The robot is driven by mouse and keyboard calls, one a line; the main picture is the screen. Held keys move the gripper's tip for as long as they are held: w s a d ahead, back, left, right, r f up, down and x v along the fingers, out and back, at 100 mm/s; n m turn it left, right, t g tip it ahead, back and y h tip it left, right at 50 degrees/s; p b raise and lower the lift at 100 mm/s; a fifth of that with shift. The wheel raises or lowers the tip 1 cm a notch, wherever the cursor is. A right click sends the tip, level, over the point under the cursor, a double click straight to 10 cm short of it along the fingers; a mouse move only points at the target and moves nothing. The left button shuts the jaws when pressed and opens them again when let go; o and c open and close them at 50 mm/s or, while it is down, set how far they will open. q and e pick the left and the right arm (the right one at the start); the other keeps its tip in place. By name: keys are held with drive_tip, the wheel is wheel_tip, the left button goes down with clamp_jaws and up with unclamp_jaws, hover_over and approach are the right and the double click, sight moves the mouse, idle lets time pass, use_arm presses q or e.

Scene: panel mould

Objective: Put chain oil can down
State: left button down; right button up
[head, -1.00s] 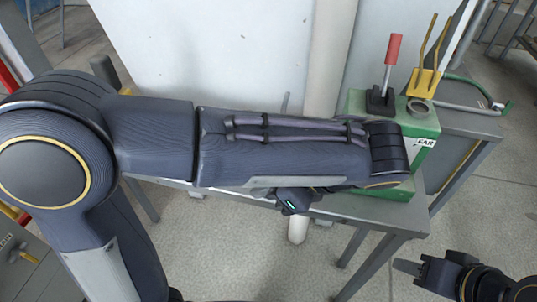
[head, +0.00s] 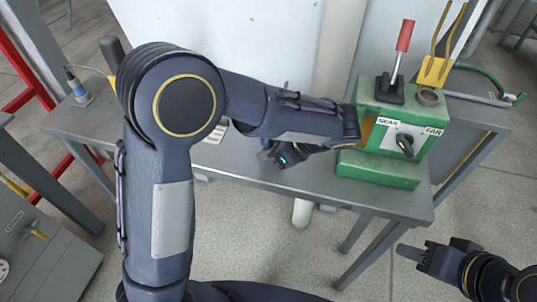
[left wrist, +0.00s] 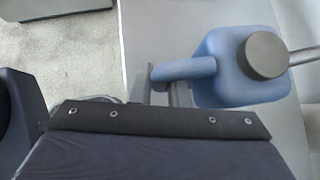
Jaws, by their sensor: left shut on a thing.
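The chain oil can (left wrist: 225,82) is blue with a dark round cap and a grey spout, in the left wrist view. My left gripper (left wrist: 163,76) is shut on its blue handle, one finger on each side. The can is over the grey table top (left wrist: 205,25); I cannot tell whether its base touches it. In the head view my left gripper (head: 284,156) is over the table (head: 310,187), left of the green machine, and my forearm hides most of the can. My right gripper (head: 422,257) is at the lower right, away from the table; its finger gap is unclear.
The green machine (head: 380,170) with a red-handled lever (head: 404,38), a yellow fork-shaped piece (head: 436,70) and NEAR/FAR labels stands on the table's right part. A white panel (head: 215,35) rises behind. A grey cabinet (head: 45,240) is at lower left.

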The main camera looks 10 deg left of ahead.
use_arm(q)
drive_tip(key=shift+f, duration=0.95)
drive_tip(key=shift+f, duration=0.2)
drive_tip(key=c, duration=1.4)
unclamp_jaws()
